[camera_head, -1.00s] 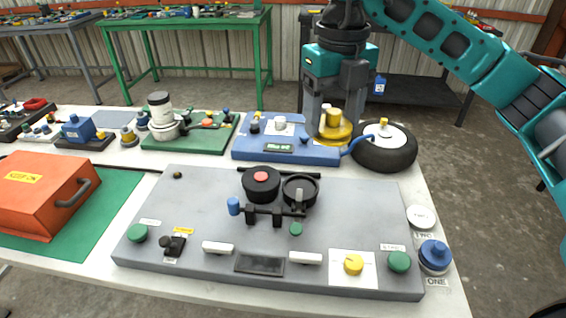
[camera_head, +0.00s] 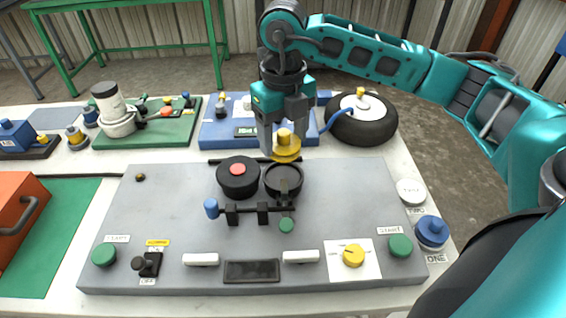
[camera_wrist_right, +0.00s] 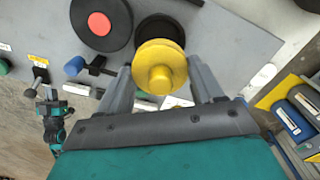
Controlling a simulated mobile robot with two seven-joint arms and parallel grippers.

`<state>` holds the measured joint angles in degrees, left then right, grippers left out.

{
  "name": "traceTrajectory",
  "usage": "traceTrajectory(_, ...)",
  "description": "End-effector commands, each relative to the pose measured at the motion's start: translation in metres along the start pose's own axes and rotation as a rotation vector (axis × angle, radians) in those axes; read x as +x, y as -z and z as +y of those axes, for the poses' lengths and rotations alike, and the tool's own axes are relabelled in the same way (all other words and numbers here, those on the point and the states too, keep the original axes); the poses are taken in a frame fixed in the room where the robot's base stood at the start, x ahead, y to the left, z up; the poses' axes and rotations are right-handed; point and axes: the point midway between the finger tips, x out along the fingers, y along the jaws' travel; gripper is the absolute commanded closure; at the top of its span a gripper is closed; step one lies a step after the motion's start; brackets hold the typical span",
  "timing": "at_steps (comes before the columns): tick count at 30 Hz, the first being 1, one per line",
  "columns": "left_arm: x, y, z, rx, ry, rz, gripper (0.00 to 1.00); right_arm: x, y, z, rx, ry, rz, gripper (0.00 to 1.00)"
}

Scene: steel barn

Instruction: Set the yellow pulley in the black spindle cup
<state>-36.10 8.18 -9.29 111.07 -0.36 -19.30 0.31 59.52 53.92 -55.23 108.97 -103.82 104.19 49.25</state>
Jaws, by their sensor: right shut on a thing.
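The yellow pulley (camera_head: 287,150) is a stepped disc with a narrower hub on top. My right gripper (camera_head: 283,148) is shut on it and holds it just behind the black spindle cup (camera_head: 284,181). In the right wrist view, the pulley (camera_wrist_right: 160,68) sits between the two grey fingers (camera_wrist_right: 160,90). It covers part of the cup (camera_wrist_right: 160,27), whose dark rim shows beyond it.
A black disc with a red centre (camera_head: 238,177) stands left of the cup on the grey panel (camera_head: 150,215). A bar with a blue knob (camera_head: 211,208) lies in front. A tyre (camera_head: 362,122) and a blue board (camera_head: 213,132) are behind.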

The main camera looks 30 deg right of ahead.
Motion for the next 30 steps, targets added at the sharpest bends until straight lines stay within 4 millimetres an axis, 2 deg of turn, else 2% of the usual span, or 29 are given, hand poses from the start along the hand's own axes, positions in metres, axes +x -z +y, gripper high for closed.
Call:
traceTrajectory(3, 0.000, 0.000, 0.000, 0.000, 0.000, 0.000, 1.00, 0.021, 0.000, 0.000, 0.001, 0.000, 0.001, 0.69)
traceTrajectory(11, 0.001, 0.000, 0.000, 0.000, -0.001, 0.002, 1.00, 0.040, 0.000, 0.000, 0.000, 0.000, 0.001, 0.69)
traceTrajectory(18, 0.002, 0.002, 0.000, 0.001, 0.000, 0.007, 1.00, 0.072, 0.000, 0.000, 0.001, -0.001, 0.000, 0.69)
traceTrajectory(29, 0.005, 0.002, -0.001, 0.002, 0.000, 0.015, 1.00, 0.077, -0.001, 0.000, 0.000, -0.001, -0.002, 0.69)
traceTrajectory(30, 0.005, 0.003, -0.001, 0.002, 0.000, 0.015, 1.00, 0.077, -0.001, 0.000, 0.000, -0.001, -0.001, 0.32)
